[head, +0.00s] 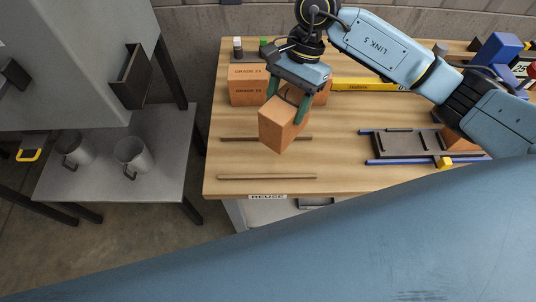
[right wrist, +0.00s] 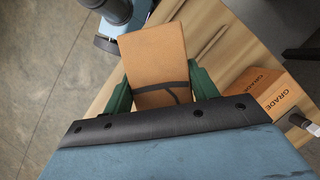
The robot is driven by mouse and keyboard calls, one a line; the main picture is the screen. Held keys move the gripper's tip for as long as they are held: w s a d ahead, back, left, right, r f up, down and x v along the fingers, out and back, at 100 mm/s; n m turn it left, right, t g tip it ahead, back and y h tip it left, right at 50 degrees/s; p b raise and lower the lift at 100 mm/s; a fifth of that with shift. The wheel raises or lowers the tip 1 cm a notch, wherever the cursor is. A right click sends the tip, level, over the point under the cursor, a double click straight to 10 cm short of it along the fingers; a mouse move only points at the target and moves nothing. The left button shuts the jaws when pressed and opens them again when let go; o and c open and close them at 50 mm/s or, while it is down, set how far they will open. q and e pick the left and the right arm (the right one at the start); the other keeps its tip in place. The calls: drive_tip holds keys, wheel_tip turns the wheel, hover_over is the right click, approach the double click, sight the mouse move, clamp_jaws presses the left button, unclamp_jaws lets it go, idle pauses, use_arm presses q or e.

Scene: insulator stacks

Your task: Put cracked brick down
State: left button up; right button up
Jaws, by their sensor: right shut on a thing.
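The cracked brick (head: 277,130) is an orange-tan block. In the right wrist view the brick (right wrist: 152,58) shows a dark crack line across its near end. My right gripper (head: 288,98) is shut on it, with a green finger on each side. In the head view the brick appears to be held above the wooden bench (head: 340,183), near two thin wooden strips (head: 267,177). The gap under it is hard to judge. A "REUSE" label (head: 267,197) is on the bench's front edge. My left gripper is not in view.
Bricks marked "GRADE" (head: 247,78) stand just behind the held brick. A yellow level (head: 365,85) lies at the back. A dark tray with blue rods (head: 408,145) is at the right, with another brick (head: 460,140). A grey side table with mugs (head: 130,155) stands left. The front middle of the bench is clear.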

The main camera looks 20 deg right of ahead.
drive_tip(key=m, duration=0.1)
drive_tip(key=m+t, duration=0.1)
drive_tip(key=m, duration=0.1)
drive_tip(key=a+m, duration=0.1)
drive_tip(key=shift+s+f+t+y, duration=0.2)
drive_tip(key=shift+s+t+y, duration=0.05)
drive_tip(key=shift+t+y, duration=0.05)
drive_tip(key=m+t, duration=0.1)
drive_tip(key=m, duration=0.1)
drive_tip(key=m+t, duration=0.1)
drive_tip(key=m, duration=0.2)
drive_tip(key=shift+s+a+r+m, duration=0.1)
drive_tip(key=shift+a+m, duration=0.1)
drive_tip(key=shift+m, duration=0.4)
wheel_tip(320, 180, down, 10)
drive_tip(key=shift+r, duration=0.1)
drive_tip(key=shift+f, duration=0.2)
drive_tip(key=o, duration=1.7)
drive_tip(key=v, duration=1.2)
drive_tip(key=shift+s+r+p, duration=0.1)
drive_tip(key=shift+s+p, duration=0.05)
drive_tip(key=shift+p, duration=0.15)
